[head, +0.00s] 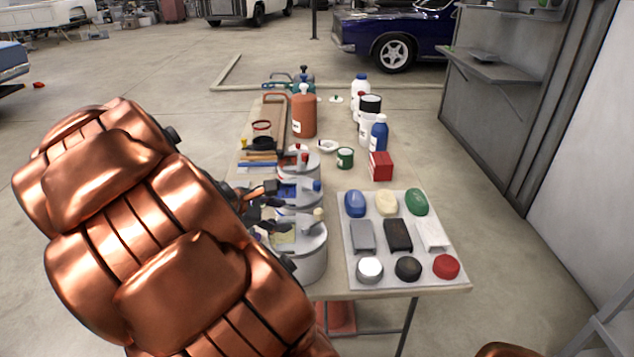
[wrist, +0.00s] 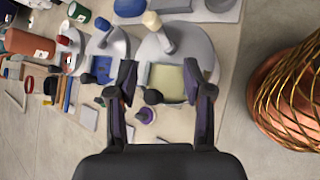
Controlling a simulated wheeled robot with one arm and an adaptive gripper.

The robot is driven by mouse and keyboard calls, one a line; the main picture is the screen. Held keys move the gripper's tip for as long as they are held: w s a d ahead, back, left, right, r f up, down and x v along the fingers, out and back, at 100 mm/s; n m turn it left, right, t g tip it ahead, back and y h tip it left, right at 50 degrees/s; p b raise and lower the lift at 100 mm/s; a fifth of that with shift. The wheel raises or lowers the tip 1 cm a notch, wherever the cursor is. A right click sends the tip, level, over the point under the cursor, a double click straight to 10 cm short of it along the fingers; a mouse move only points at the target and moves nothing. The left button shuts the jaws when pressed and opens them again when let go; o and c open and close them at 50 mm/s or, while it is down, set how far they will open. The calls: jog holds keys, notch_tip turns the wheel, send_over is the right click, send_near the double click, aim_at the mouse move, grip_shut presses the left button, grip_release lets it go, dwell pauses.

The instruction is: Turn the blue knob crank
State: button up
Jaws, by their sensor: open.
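The blue knob crank has a grey round base with a blue knob (head: 317,185) on its right side, in the middle of a row of three similar cranks on the table. In the wrist view its blue knob (wrist: 102,24) is at the upper left, left of the gripper. My gripper (wrist: 158,84) is open and empty, over the cream-knob crank's base. In the head view my gripper (head: 266,207) is partly hidden by my copper arm and overlaps the left side of the cranks. It is apart from the blue knob.
The cream-knob crank (head: 318,214) stands nearer and the red-knob crank (head: 303,148) farther. A pale tray (head: 382,225) of coloured blocks and buttons lies to the right. Bottles, cans and a red box (head: 380,166) stand behind. Bare floor lies right of the table (head: 440,289).

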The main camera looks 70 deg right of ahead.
aim_at(315, 183)
jog(key=d+n, duration=0.1)
jog(key=d, duration=0.2)
jog(key=d+n+h, duration=0.1)
jog(key=d+n, duration=0.1)
jog(key=d, duration=0.1)
jog(key=w+d+n+h, duration=0.1)
jog(key=d, duration=0.3)
jog(key=shift+f+g, duration=0.3)
jog(key=shift+g, duration=0.1)
jog(key=shift+s+d+f+n+h+p, duration=0.3)
jog(key=shift+d+f+n, duration=0.45)
jog(key=shift+d, duration=1.2)
jog(key=shift+s+d+f+n+h+p, duration=0.2)
jog(key=shift+d+f+n, duration=0.5)
jog(key=shift+d, duration=1.25)
jog(key=shift+s+d+f+n+h+p, duration=0.35)
jog(key=shift+d+f, duration=0.6)
jog(key=shift+d, duration=1)
grip_shut()
